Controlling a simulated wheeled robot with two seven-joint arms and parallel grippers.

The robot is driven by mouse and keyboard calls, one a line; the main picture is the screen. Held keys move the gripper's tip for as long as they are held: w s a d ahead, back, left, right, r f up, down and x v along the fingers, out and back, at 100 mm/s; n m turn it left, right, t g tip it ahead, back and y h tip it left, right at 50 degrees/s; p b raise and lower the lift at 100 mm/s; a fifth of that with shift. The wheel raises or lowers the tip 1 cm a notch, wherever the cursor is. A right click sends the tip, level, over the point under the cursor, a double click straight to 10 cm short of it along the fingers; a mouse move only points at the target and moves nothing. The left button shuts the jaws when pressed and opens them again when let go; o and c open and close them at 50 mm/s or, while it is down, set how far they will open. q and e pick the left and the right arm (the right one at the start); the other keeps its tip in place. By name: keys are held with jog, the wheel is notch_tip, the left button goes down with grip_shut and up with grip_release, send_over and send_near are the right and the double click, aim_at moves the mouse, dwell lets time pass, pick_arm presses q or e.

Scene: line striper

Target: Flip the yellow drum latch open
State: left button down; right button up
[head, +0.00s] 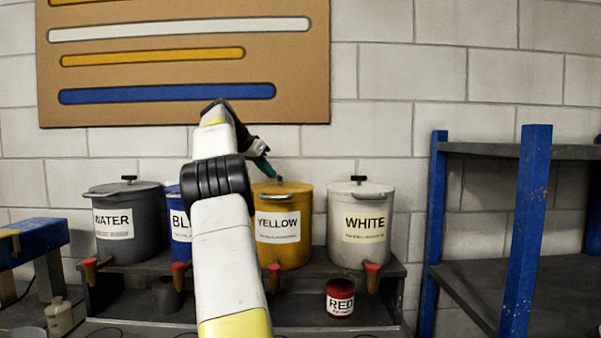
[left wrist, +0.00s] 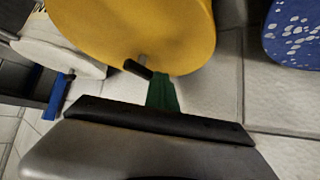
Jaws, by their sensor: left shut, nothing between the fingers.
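The yellow drum (head: 283,245), labelled YELLOW, stands on a dark shelf behind my left arm. Its latch, a short black bar on a grey post, sits near the edge of the yellow lid (left wrist: 150,25) in the left wrist view, where the black bar (left wrist: 137,68) shows clearly. My left gripper (head: 268,170) is shut with nothing in it, its green fingertips angled down at the lid. In the left wrist view the green fingertips (left wrist: 161,92) are right beside the bar's end. I cannot tell whether they touch it. My right gripper is out of view.
The white drum (head: 360,215) stands close on the right. The blue drum (head: 180,228) is mostly hidden by my arm, and the grey water drum (head: 127,210) is farther left. A red can (head: 340,298) sits below. A blue-post rack (head: 525,230) stands at right.

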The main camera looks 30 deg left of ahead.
pick_arm(q)
jog(key=shift+w+d, duration=0.15)
jog(key=shift+d, duration=0.6)
jog(key=v, duration=0.8)
jog(key=shift+a+f, duration=0.1)
jog(key=shift+a, duration=0.25)
